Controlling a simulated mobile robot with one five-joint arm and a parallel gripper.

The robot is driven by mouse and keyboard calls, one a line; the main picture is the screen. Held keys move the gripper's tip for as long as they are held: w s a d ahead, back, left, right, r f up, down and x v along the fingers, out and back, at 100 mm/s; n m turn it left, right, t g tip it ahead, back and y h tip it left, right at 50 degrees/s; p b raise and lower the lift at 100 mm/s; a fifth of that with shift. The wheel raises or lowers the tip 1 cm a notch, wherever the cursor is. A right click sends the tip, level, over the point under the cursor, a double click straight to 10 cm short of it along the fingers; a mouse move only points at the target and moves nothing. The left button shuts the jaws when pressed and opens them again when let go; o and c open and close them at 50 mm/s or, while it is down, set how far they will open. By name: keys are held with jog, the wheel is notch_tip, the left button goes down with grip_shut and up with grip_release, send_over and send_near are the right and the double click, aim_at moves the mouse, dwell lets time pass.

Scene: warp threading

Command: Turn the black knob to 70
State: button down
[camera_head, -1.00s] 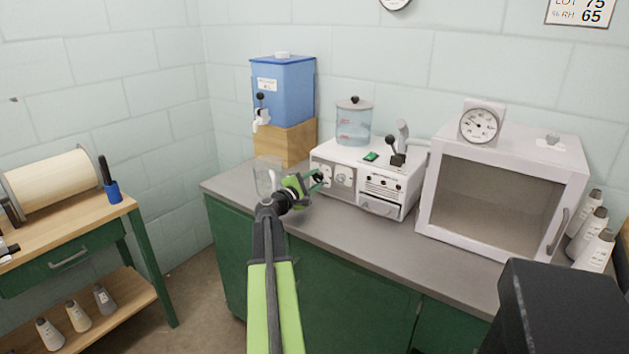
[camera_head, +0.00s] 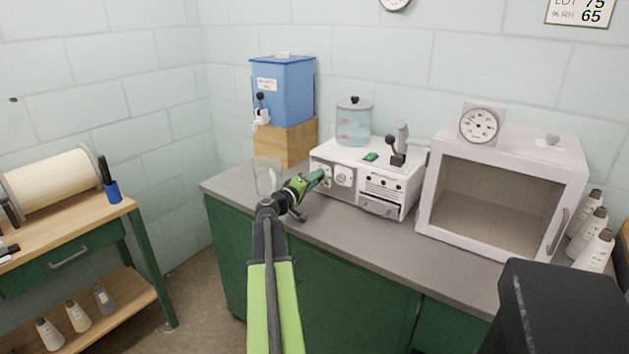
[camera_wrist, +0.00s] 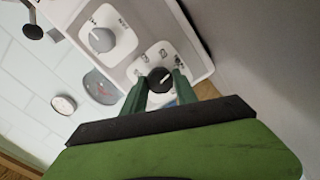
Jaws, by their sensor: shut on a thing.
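The black knob (camera_wrist: 159,78) sits on a white dial plate on the front of the white machine (camera_head: 343,199). It shows in the wrist view with a pale pointer line on its face and small marks around it. My gripper (camera_wrist: 160,86) has its two green fingers on either side of the knob, shut on it. In the head view my gripper (camera_head: 322,176) meets the left part of the machine's front and hides the knob. A grey knob (camera_wrist: 101,40) is on another dial plate beside it. The numbers on the dials are too small to read.
A clear beaker (camera_head: 267,176) stands on the grey counter (camera_head: 330,229) left of my gripper. A blue water tank (camera_head: 283,90) on a wooden block is behind it. A white cabinet (camera_head: 447,135) with a window stands to the right. The counter front is clear.

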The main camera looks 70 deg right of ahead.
jog(key=shift+m, duration=1)
jog(key=c, duration=1)
grip_release()
jog(key=shift+o, duration=0.2)
jog(key=v, duration=1.7)
jog(key=shift+a, duration=0.2)
jog(key=shift+w, duration=0.1)
